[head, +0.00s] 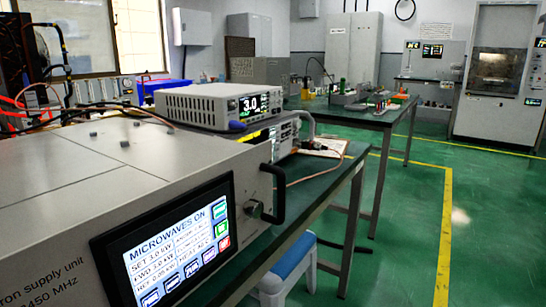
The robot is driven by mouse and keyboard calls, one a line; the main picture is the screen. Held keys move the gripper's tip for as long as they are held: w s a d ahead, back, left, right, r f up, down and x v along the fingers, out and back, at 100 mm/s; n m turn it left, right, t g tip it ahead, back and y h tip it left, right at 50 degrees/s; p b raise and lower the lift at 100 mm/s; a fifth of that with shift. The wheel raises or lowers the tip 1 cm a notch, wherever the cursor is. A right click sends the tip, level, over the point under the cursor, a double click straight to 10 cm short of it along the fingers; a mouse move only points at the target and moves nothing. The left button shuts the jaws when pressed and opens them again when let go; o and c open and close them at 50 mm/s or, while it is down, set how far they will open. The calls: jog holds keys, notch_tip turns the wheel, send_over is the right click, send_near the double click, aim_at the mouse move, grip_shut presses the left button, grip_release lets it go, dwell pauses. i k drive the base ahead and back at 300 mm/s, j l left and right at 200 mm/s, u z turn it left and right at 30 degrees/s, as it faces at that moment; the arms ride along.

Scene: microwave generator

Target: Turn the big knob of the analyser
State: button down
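My gripper is not in view.
A black handle (274,193) juts from the supply unit's front. A second instrument (284,137) and cables lie behind it. A blue-topped stool (290,260) stands by the bench (325,195). Another table (375,116) stands farther back. Green floor at right is open.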

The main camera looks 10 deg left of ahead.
aim_at(297, 124)
jog(key=i+u, duration=0.15)
jog(key=u, duration=0.7)
jog(key=i+l+z, duration=0.1)
jog(key=l, duration=0.35)
jog(key=i+l, duration=0.3)
jog(key=l+z, duration=0.05)
jog(key=l, duration=0.05)
